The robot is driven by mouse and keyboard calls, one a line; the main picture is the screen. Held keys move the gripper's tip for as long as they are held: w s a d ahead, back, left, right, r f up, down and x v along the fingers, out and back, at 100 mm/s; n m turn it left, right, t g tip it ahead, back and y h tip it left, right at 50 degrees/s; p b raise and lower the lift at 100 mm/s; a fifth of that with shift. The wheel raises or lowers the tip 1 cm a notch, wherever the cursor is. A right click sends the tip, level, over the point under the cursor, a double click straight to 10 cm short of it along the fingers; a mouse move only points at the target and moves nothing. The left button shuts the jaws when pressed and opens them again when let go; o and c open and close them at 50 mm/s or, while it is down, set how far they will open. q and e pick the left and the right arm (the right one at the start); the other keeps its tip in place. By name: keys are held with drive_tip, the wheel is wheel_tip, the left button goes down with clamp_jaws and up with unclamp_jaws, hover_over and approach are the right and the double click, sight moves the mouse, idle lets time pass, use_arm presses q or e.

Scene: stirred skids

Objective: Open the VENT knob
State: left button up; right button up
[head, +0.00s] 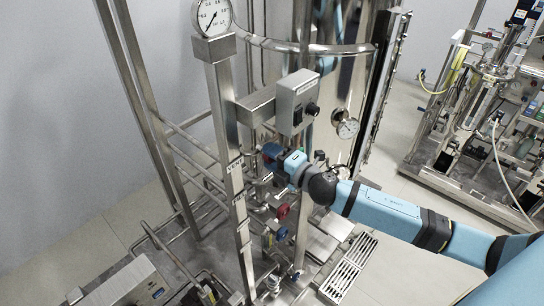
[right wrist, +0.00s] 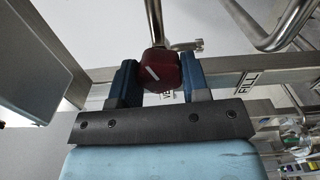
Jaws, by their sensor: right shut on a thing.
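The dark red knob (right wrist: 162,68) with a white pointer line shows in the right wrist view, in front of a steel post. The pointer line is slanted. A label next to it is mostly hidden; only a letter or so shows, so I cannot read it as VENT. My right gripper (right wrist: 160,76) has one blue finger on each side of the knob and is shut on it. In the head view the right gripper (head: 270,153) reaches the pipework behind the upright post, and its fingers largely hide the knob there. My left gripper is not in view.
A FILL label (right wrist: 246,82) is on the same steel bar. Another red knob (head: 282,211) and a blue one (head: 282,233) sit lower down. A grey switch box (head: 297,102), a dial gauge (head: 347,128) and an upright post (head: 228,150) stand close to the gripper.

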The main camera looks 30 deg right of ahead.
drive_tip(key=o, duration=0.9)
drive_tip(key=b+v, duration=0.4)
drive_tip(key=v, duration=1)
drive_tip(key=shift+f, duration=0.1)
